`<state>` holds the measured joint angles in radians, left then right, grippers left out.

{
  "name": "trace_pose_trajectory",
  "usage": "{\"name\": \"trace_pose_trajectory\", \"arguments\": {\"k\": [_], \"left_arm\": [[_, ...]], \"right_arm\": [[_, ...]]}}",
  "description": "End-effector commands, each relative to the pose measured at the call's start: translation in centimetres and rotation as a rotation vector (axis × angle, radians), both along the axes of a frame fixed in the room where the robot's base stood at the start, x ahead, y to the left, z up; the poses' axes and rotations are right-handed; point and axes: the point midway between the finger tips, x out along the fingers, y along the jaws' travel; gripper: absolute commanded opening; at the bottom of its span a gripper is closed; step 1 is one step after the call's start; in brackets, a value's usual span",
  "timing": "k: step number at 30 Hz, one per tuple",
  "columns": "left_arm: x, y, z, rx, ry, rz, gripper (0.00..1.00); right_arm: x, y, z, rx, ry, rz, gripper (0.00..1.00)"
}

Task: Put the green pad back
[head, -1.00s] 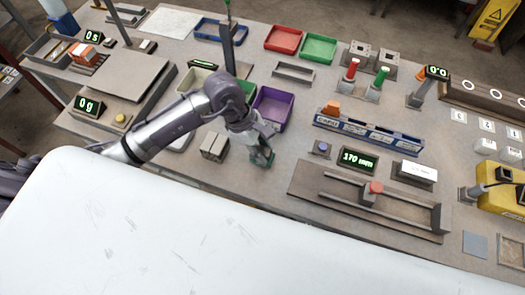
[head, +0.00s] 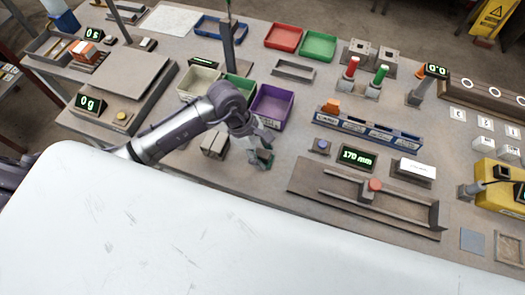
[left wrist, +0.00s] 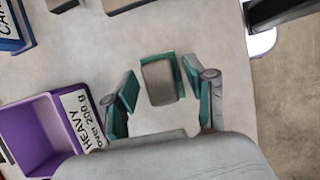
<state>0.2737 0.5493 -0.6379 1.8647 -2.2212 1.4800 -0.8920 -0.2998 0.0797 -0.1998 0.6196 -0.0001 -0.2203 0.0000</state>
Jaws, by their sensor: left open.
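The green pad (head: 266,159) lies on the bench near its front edge, right of a small grey block and in front of the purple bin. In the left wrist view the pad (left wrist: 160,81) shows a grey face with green along its edges. My left gripper (head: 260,148) is over it in the head view. In the left wrist view the gripper (left wrist: 163,92) is open, its teal-lined fingers on either side of the pad with gaps between. I cannot tell how high the fingertips are above the bench. My right gripper is not in view.
The purple bin (head: 272,107) stands just behind, beside a green bin and a cream bin (head: 199,82). A grey block (head: 214,145) stands left of the pad.

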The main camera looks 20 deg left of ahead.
Motion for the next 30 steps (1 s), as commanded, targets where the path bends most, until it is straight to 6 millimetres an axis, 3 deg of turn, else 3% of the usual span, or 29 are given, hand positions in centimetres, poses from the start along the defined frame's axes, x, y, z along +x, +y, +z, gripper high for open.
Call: {"name": "trace_pose_trajectory", "arguments": {"k": [5, 21, 30], "left_arm": [[0.1, 0.4, 0.9, 0.0, -0.004, -0.001, 0.55], [0.3, 4.3, 10.2, 0.002, -0.003, 0.0, 0.55], [0.1, 4.7, 11.3, 0.0, 0.001, 0.0, 0.55]], "right_arm": [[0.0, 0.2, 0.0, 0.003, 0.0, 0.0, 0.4], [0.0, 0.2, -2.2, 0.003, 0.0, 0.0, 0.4], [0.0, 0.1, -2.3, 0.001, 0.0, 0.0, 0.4]]}}
